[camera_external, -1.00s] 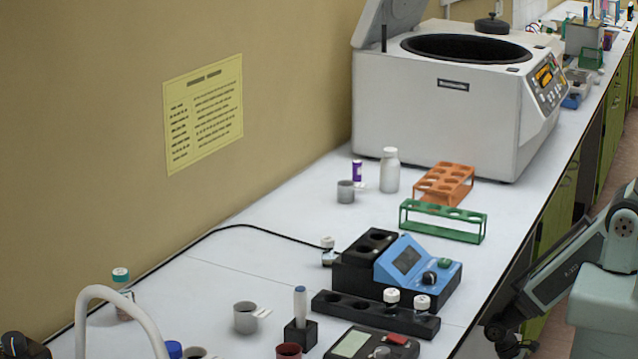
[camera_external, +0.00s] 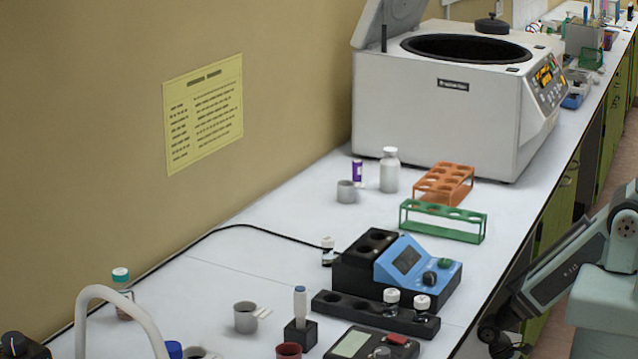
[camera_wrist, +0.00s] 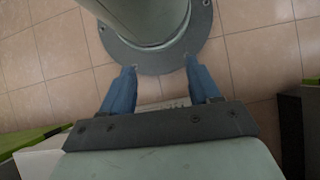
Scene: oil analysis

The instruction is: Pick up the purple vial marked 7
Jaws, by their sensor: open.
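A small purple vial (camera_external: 357,171) with a white cap stands upright on the white bench, near the wall. A grey cup stands just in front of it and a white bottle to its right. Its number is too small to read. My gripper (camera_wrist: 160,90) shows in the wrist view with its two blue fingers apart and nothing between them. It hangs over the tiled floor and my own base, away from the bench. In the external view my arm is at the right edge, far from the vial, and the fingertips are not clear there.
The grey cup (camera_external: 346,191) and white bottle (camera_external: 389,170) stand close to the vial. An orange rack (camera_external: 444,184), a green rack (camera_external: 443,221) and a blue-black device (camera_external: 400,265) lie toward the bench's front edge. A large centrifuge (camera_external: 440,115) stands behind. Bench left of the device is mostly clear.

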